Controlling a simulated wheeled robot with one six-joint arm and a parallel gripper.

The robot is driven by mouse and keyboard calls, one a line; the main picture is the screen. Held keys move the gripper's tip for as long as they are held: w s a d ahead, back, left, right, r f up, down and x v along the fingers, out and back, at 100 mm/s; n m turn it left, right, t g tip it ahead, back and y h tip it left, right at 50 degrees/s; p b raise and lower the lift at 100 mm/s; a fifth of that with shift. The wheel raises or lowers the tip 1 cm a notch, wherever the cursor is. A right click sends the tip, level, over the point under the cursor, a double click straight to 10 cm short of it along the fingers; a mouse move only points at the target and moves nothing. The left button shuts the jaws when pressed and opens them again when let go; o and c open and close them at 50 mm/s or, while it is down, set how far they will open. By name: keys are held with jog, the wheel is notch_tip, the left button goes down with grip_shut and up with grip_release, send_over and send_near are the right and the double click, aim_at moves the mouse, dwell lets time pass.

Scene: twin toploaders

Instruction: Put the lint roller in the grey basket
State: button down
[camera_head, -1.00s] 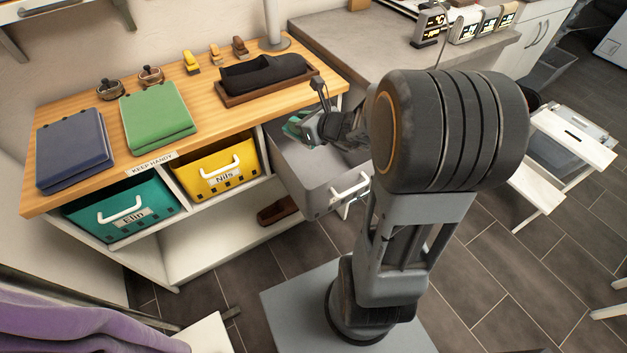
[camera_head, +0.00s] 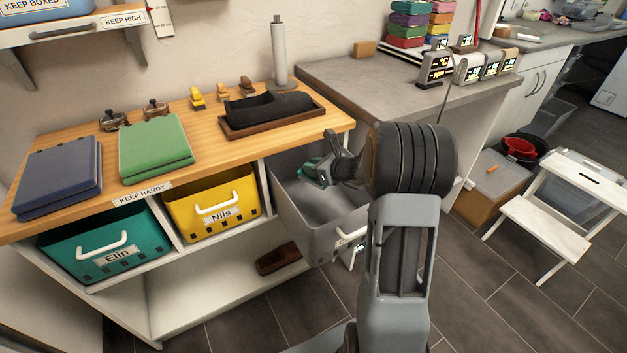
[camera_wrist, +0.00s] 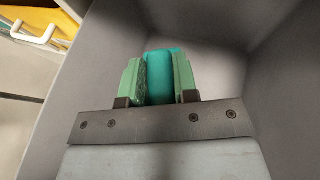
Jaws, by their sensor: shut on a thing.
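My gripper (camera_head: 318,172) is inside the mouth of the pulled-out grey basket (camera_head: 312,226), near its back. In the wrist view, the green-padded fingers (camera_wrist: 159,80) are shut on a turquoise piece, which I take to be the lint roller (camera_wrist: 160,66). Only this smooth part shows; the rest is hidden by the fingers and mount. The grey basket's plain inner walls (camera_wrist: 255,50) surround the gripper there. In the head view my arm covers the basket's right side and part of its front label.
A teal basket (camera_head: 73,256) marked Elin and a yellow one (camera_head: 186,220) marked Nils sit left in the shelf unit. A white step stool (camera_head: 545,238) stands right.

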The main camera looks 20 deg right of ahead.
aim_at(313, 179)
jog(key=shift+w+d+f, duration=0.2)
jog(key=shift+w+f, duration=0.25)
jog(key=shift+f, duration=0.15)
jog(key=shift+w+d+f, duration=0.15)
jog(key=shift+w+f, duration=0.3)
jog(key=shift+f, duration=0.15)
jog(key=shift+w+f+b, duration=0.1)
jog(key=shift+f+b, duration=0.65)
jog(key=shift+f, duration=0.85)
jog(key=shift+f+b, duration=0.65)
jog(key=c, duration=0.9)
grip_release()
jog(key=shift+r, duration=0.1)
jog(key=shift+r+p, duration=0.2)
jog(key=shift+p, duration=0.1)
jog(key=shift+r+p+v, duration=0.15)
jog(key=shift+p+v, duration=0.55)
jog(key=shift+v, duration=2.35)
jog(key=shift+r+p+v, duration=0.1)
jog(key=shift+p+v, duration=0.6)
jog(key=shift+v, duration=2.4)
